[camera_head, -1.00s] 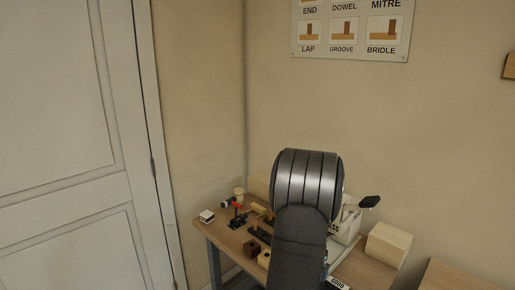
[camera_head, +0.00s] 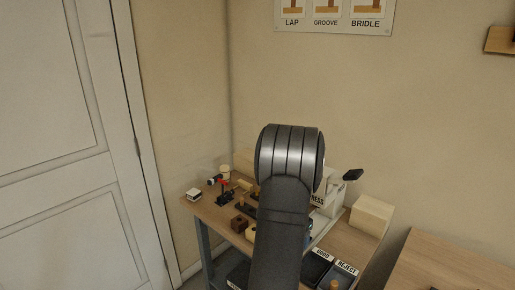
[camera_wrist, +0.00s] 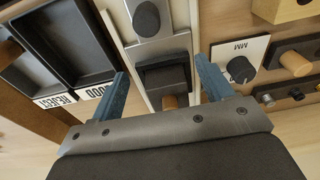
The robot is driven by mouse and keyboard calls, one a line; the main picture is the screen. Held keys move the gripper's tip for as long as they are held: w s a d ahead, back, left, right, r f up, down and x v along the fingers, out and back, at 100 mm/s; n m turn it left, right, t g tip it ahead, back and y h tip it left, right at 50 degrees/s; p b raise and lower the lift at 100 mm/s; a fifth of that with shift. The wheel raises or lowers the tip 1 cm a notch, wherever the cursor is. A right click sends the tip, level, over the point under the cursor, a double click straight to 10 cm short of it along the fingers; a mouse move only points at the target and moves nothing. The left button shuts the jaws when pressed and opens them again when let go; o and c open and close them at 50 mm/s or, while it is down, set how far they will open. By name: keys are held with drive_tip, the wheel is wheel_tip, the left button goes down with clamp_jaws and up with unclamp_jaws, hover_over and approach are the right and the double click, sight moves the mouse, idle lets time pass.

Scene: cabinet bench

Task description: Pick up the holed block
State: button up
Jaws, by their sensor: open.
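A pale wooden block (camera_wrist: 284,9) with a dark hole in its face is cut off by the top right edge of the wrist view. In the head view a pale block (camera_head: 250,235) shows beside my arm, partly hidden; I cannot tell whether it is the same block. A dark brown block (camera_head: 240,223) stands to its left, and a hole in it is too small to make out. My gripper (camera_wrist: 160,66) is open and empty, with its blue fingers on either side of the grey press base in the picture.
GOOD and REJECT trays (camera_wrist: 77,88) lie left in the wrist view. A large pale block (camera_head: 371,215) stands at the bench's back right.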

wheel_tip(320, 180, up, 16)
drive_tip(key=a+t+h, duration=0.1)
drive_tip(key=h, duration=0.1)
drive_tip(key=x, duration=1.1)
drive_tip(key=shift+s+a+f, duration=0.15)
drive_tip(key=shift+s+a, duration=0.1)
drive_tip(key=shift+w+x, duration=0.1)
drive_tip(key=shift+x, duration=1.25)
drive_tip(key=shift+w+x, duration=0.15)
drive_tip(key=shift+x, duration=1.2)
drive_tip(key=shift+d, duration=0.1)
drive_tip(key=c, duration=1.1)
